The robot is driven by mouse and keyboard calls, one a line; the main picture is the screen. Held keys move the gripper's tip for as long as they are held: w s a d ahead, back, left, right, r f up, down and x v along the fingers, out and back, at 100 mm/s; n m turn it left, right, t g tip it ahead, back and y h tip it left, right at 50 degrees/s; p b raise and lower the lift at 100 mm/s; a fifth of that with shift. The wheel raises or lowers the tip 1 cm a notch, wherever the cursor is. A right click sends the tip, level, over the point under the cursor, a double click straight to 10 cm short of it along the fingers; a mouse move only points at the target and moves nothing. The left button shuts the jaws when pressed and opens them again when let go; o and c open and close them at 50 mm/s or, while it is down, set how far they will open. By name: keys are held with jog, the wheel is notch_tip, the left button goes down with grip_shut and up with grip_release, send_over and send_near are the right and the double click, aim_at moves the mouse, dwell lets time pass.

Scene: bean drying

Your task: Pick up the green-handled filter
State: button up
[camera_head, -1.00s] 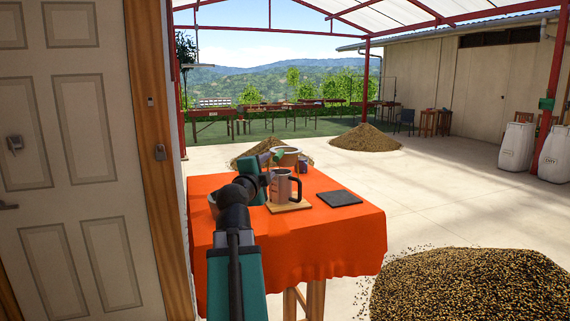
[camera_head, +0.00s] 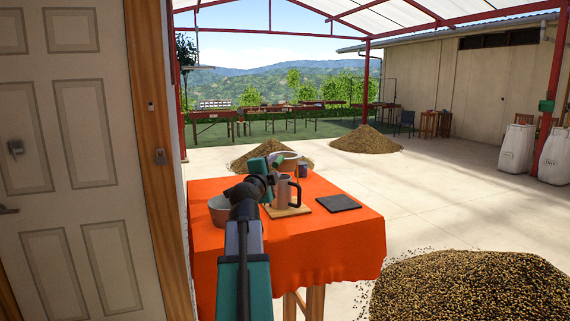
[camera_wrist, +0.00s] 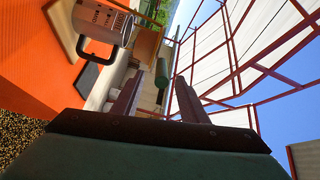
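The filter (camera_head: 288,160) is a pale round cup at the back of the orange table, partly hidden behind my arm and the mug. Its green handle (camera_wrist: 163,73) shows in the wrist view as a short green cylinder just ahead of my fingertips, in line with the gap between them. My gripper (camera_wrist: 159,80) is open, with its two dark fingers apart and nothing clearly held between them. In the head view my gripper (camera_head: 275,163) is small and partly covered by my wrist, just left of the filter. Whether the fingers touch the handle, I cannot tell.
A metal mug (camera_head: 284,190) with a dark handle stands on a wooden board (camera_head: 288,211), close to my gripper. A dark flat square (camera_head: 339,203) lies to its right. A grey bowl (camera_head: 219,212) stands left of my arm. A small dark cup (camera_head: 302,170) is behind the mug.

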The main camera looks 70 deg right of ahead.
aim_at(279, 158)
jog(key=shift+w+d, duration=0.1)
jog(key=shift+d, duration=1.1)
jog(key=shift+d+r+p, duration=0.2)
jog(key=shift+d+p, duration=0.5)
jog(key=shift+p, duration=0.05)
jog(key=shift+w+d+r+p, duration=0.15)
jog(key=shift+d+p, duration=0.55)
jog(key=shift+d, duration=0.55)
jog(key=shift+d+f, duration=0.2)
jog(key=shift+d, duration=0.45)
grip_shut()
